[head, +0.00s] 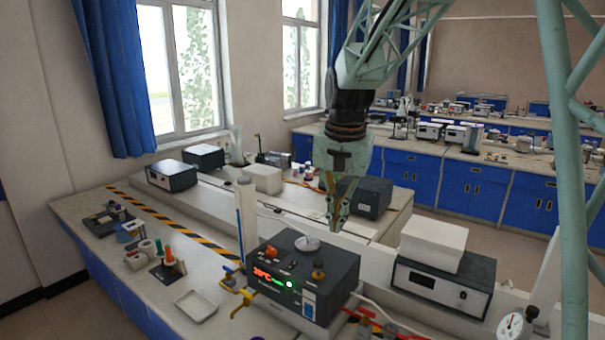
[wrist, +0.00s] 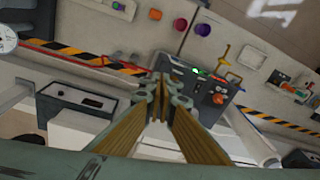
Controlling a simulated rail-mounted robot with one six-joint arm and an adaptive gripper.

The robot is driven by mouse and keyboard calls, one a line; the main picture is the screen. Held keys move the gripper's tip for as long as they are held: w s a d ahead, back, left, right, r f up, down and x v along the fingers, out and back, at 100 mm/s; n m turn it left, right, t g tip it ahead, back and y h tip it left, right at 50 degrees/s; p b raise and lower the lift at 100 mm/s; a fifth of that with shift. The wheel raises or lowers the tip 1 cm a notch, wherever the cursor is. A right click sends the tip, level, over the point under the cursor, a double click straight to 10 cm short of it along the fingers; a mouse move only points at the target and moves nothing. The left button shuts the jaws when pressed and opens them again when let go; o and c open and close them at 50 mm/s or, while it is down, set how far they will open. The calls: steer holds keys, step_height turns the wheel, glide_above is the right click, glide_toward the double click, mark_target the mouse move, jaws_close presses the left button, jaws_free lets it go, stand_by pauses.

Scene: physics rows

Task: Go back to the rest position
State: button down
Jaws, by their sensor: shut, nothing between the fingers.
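My gripper (head: 337,226) hangs from the arm above the bench in the head view, pointing down, just right of and above the black heater box. In the wrist view my gripper (wrist: 159,92) has its two fingertips together with nothing between them. The black heater box (head: 318,299), with a lit red and green display, stands at the front of the bench. It also shows in the wrist view (wrist: 202,108), beyond the fingertips. A white dish (head: 307,244) sits on its top.
A white tray (head: 196,306) lies left of the heater. A black instrument (head: 441,287) with a white box (head: 433,244) on top is at the right. Another dark box (head: 364,197) stands behind my gripper. The air around my gripper looks clear.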

steer(key=s+d+r+n+b, duration=0.1)
steer(key=s+d+b, duration=0.15)
steer(key=s, duration=0.45)
steer(key=s+d+r+t+b, duration=0.1)
steer(key=s+d, duration=0.2)
steer(key=s, duration=0.4)
steer(key=s+d+r+n+b, duration=0.1)
steer(key=s+d+r+b, duration=0.15)
steer(key=s, duration=0.45)
steer(key=s+d+f+b, duration=0.1)
steer(key=s+f, duration=0.2)
steer(key=s, duration=0.4)
steer(key=s+d+f+n+t+b, duration=0.1)
steer(key=s+d+f+b, duration=0.1)
steer(key=s, duration=0.6)
steer(key=s+d+f+n+b, duration=0.1)
steer(key=s+f, duration=0.3)
steer(key=s, duration=0.4)
steer(key=shift+d+t+b, duration=0.2)
steer(key=shift+t+b, duration=0.1)
steer(key=shift+b, duration=0.05)
steer(key=shift+w, duration=0.1)
step_height(320, 180, down, 12)
steer(key=b, duration=1.2)
steer(key=shift+f, duration=0.2)
